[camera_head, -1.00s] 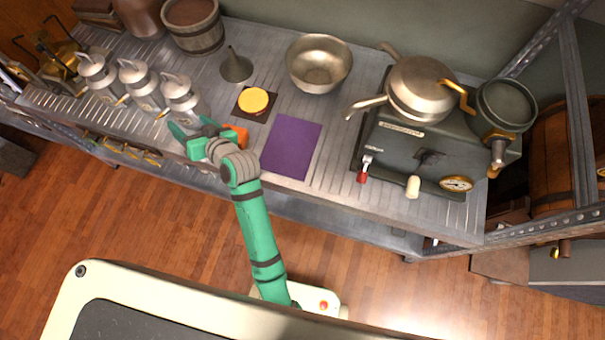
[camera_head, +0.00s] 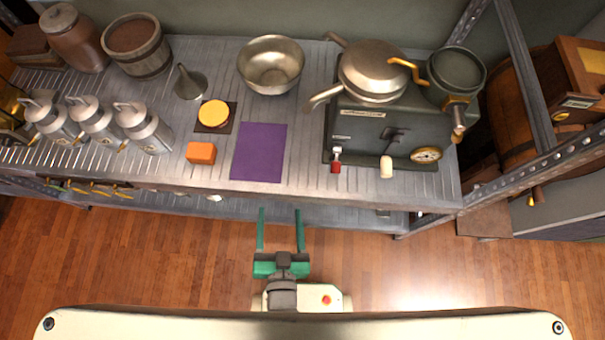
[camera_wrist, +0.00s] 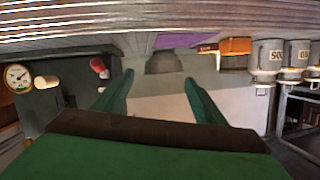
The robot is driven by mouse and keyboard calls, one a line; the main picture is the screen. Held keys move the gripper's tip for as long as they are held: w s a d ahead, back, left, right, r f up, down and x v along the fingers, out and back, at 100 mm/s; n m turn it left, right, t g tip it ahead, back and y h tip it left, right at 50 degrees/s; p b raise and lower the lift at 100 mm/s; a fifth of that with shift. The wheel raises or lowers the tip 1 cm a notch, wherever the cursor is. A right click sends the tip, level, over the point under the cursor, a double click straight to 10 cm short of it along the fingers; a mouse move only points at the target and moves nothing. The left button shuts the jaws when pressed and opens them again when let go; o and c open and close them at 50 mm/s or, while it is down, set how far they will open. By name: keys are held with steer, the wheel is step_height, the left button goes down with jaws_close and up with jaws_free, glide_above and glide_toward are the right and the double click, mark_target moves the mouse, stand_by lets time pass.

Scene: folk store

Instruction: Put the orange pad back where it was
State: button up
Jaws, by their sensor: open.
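The orange pad (camera_head: 201,152), a small block, lies on the metal counter near its front edge, left of the purple mat (camera_head: 259,152) and apart from it. In the wrist view an orange block (camera_wrist: 236,46) shows at the upper right, beside a strip of purple (camera_wrist: 178,40). My gripper (camera_head: 280,212) is open and empty, in front of the counter's front edge, below and right of the pad in the head view. Its two green fingers also show in the wrist view (camera_wrist: 158,92), with nothing between them.
A yellow disc (camera_head: 213,113) on a dark square sits just behind the pad. Several metal cans (camera_head: 143,128) stand to the left. A funnel (camera_head: 189,82) and bowl (camera_head: 271,65) stand behind. A dark machine (camera_head: 372,138) fills the right. Floor in front is clear.

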steer(key=s+d+r+n+h, duration=0.1)
steer(key=s+d+r, duration=0.3)
steer(key=s+d, duration=0.2)
steer(key=shift+s+r+n+t, duration=0.3)
steer(key=shift+s, duration=0.05)
steer(key=shift+w, duration=0.2)
steer(key=shift+s+a, duration=0.15)
steer(key=shift+a, duration=0.05)
steer(key=shift+d, duration=0.1)
stand_by(0.4)
